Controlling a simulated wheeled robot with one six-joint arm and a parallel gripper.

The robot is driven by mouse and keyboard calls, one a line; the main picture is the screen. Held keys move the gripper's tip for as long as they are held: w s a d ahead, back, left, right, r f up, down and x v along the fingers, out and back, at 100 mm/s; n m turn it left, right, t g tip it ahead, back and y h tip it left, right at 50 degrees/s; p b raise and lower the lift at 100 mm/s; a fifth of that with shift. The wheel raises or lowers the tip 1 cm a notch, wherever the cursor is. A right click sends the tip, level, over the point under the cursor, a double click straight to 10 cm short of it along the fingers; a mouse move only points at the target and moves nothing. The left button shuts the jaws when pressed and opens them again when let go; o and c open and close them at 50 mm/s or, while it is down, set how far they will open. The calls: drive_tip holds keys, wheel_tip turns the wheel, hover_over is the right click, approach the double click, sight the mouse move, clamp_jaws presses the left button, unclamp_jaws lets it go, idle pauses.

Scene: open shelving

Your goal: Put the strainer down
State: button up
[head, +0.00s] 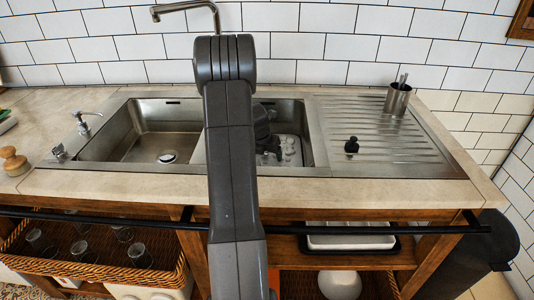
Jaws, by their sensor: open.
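My arm rises through the middle of the head view and bends down behind itself over the right sink basin (308,140). My gripper (270,155) shows only in part to the right of the arm, dark and low in that basin. It is open; its fingertips are largely hidden by my arm. I cannot make out a strainer for certain. A small black object (351,146) stands on the ribbed drainboard (390,150), apart from my gripper; it is too small to tell whether it is the strainer.
Pale items (290,148) sit in the right basin beside my gripper. The left basin (135,140) holds only a round drain piece (167,158). A metal cup (397,98) with utensils stands at the drainboard's back. A faucet (190,8) hangs above; a black rail (380,228) runs along the front.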

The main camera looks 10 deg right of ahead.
drive_tip(key=shift+a, duration=0.15)
drive_tip(key=shift+w+r, duration=0.1)
drive_tip(key=shift+r, duration=0.1)
drive_tip(key=p+v, duration=0.2)
drive_tip(key=v, duration=1)
drive_tip(key=shift+r, duration=0.3)
drive_tip(key=shift+f, duration=0.1)
drive_tip(key=b+x, duration=0.2)
drive_tip(key=x, duration=1)
drive_tip(key=shift+f, duration=0.55)
drive_tip(key=shift+r, duration=0.35)
